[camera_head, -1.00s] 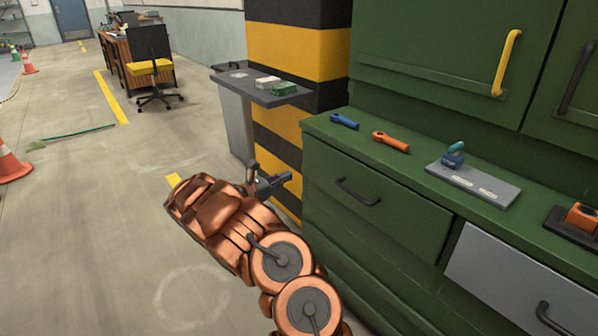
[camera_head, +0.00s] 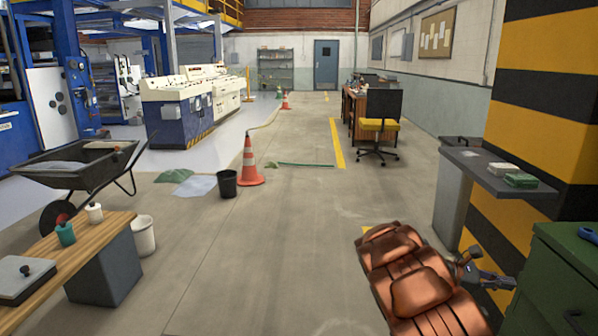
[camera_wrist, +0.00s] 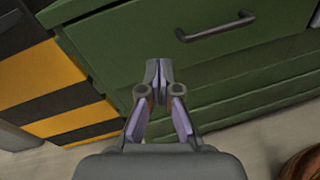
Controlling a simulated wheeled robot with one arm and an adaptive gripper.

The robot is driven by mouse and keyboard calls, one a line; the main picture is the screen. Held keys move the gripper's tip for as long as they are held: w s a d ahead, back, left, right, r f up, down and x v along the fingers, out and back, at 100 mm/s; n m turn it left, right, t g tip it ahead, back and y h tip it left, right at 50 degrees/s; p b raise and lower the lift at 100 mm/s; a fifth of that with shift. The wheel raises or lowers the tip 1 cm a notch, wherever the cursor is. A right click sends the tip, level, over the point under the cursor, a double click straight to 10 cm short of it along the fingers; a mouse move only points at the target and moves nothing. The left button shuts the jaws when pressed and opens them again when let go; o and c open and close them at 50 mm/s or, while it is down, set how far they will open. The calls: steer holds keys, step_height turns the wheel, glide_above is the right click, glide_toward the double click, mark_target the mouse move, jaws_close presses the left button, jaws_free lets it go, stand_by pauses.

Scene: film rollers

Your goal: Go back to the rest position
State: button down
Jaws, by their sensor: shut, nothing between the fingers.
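My copper-coloured arm reaches up from the bottom right of the head view. My gripper (camera_head: 492,276) is at its end, close to the striped pillar and the corner of the green cabinet. In the wrist view my gripper (camera_wrist: 159,72) has its fingertips together with nothing between them. Behind the fingers is the green cabinet front (camera_wrist: 120,50) with a dark drawer handle (camera_wrist: 216,27).
The yellow-black pillar (camera_head: 545,120) and its grey shelf (camera_head: 490,172) stand at right, above the green cabinet (camera_head: 562,270). A wooden bench (camera_head: 75,245) and wheelbarrow (camera_head: 85,170) are at left. A traffic cone (camera_head: 249,163) stands mid-floor. The central floor is open.

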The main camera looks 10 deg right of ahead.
steer(key=s+a+r+m+y, duration=0.3)
steer(key=s+a+m+y, duration=0.35)
steer(key=s+a, duration=0.6)
steer(key=s+a+f+m+t+y, duration=0.1)
steer(key=s+a+y, duration=0.25)
steer(key=a, duration=0.75)
steer(key=s+a+f+m+t+y, duration=0.2)
steer(key=s+a, duration=0.3)
steer(key=a, duration=0.5)
steer(key=s+a+f+m+t+y, duration=0.1)
steer(key=s+a+y, duration=0.25)
steer(key=a, duration=0.75)
step_height(320, 180, up, 24)
steer(key=s+t+p, duration=0.1)
steer(key=s+p, duration=0.1)
steer(key=p, duration=2)
steer(key=shift+d+f+p, duration=0.15)
steer(key=shift+p, duration=0.2)
